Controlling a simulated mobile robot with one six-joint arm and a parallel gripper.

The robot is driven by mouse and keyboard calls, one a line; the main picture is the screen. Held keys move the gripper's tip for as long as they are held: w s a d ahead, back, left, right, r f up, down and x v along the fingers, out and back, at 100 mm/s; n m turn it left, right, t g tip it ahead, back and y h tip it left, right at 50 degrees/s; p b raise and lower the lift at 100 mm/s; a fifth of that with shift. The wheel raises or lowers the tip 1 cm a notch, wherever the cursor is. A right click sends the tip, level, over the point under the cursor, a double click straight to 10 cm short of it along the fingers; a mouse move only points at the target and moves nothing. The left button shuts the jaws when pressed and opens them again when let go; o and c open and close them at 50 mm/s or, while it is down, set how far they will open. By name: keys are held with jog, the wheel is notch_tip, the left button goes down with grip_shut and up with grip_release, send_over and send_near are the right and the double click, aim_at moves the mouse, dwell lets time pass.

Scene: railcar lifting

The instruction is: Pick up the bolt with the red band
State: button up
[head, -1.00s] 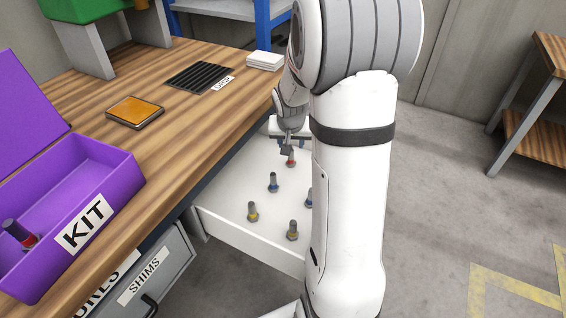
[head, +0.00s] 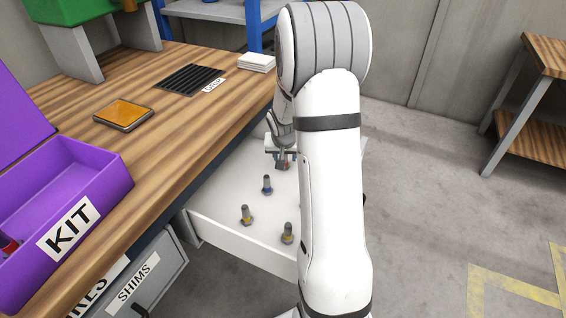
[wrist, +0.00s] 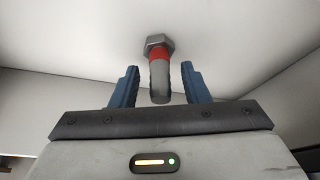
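The bolt with the red band (wrist: 159,56) stands in the open white drawer, with its grey hex head and red collar showing in the wrist view. My gripper (wrist: 160,70) is open, with one blue finger on each side of the bolt's shank. A gap shows between the shank and each finger. In the head view my gripper (head: 282,160) is low over the far part of the drawer (head: 225,232) and mostly hides this bolt. Another red-banded bolt (head: 8,244) lies in the purple KIT box (head: 105,190) at the left edge.
A blue-banded bolt (head: 267,185) and two yellow-banded bolts, one on the left (head: 247,215) and one on the right (head: 287,233), stand nearer in the drawer. The wooden bench (head: 190,130) borders the drawer on the left. My arm hides the drawer's right part.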

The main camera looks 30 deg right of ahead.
grip_shut()
jog(key=shift+r, duration=0.1)
dwell(0.4)
